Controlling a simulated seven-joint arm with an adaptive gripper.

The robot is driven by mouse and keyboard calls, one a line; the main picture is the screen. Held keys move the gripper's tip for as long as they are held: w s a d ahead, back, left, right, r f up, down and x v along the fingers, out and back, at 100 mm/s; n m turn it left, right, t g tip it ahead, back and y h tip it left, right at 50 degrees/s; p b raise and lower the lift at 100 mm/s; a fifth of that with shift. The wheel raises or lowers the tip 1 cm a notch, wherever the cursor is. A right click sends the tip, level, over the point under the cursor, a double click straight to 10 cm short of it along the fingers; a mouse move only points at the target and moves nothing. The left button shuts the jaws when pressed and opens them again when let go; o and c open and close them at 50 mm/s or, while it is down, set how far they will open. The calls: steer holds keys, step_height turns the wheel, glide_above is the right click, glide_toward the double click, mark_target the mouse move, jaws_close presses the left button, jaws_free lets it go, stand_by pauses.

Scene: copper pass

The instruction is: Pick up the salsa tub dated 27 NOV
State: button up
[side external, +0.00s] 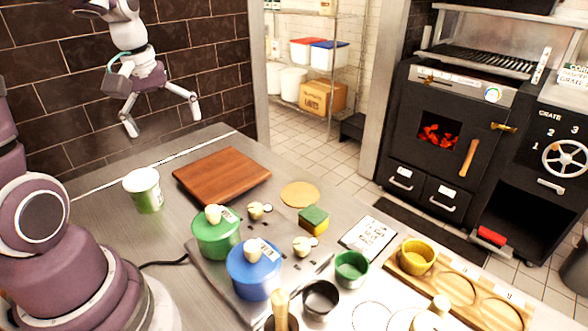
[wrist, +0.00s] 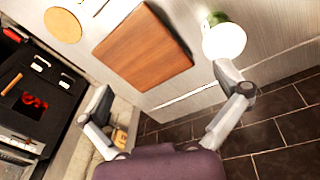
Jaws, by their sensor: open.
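A white tub with green on it (side external: 143,190) stands upright on the steel counter at the left, beside the wooden board. It also shows at the top of the wrist view (wrist: 224,40), beyond one fingertip. No date can be read on it, so I cannot tell if it is the 27 NOV salsa tub. A green lidded pot (side external: 216,236) and a blue lidded pot (side external: 254,272) carry small tags too small to read. My gripper (side external: 162,122) is open and empty, raised above the far left of the counter, with its fingers spread wide in the wrist view (wrist: 165,78).
A brown wooden board (side external: 222,176) lies flat right of the tub, bare on top. A green-yellow sponge (side external: 313,220), small bowls (side external: 351,268) and a wooden tray (side external: 500,312) crowd the right. A dark tiled wall (side external: 200,60) stands behind the counter.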

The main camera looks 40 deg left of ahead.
mark_target(140, 177)
steer(key=s+a+f+n, duration=0.1)
steer(key=a+f+n, duration=0.1)
steer(key=a, duration=0.1)
steer(key=s+a+f+n+g, duration=0.1)
steer(key=s+a+f+n, duration=0.1)
steer(key=a, duration=0.1)
steer(key=s+a+f+n+h, duration=0.1)
steer(key=s+a+f+n, duration=0.1)
steer(key=a, duration=0.1)
steer(key=shift+a+f+n+g, duration=0.2)
steer(key=shift+n+g, duration=0.2)
step_height(140, 177, down, 10)
steer(key=shift+r, duration=0.1)
steer(key=shift+c, duration=0.4)
steer(key=c, duration=1.2)
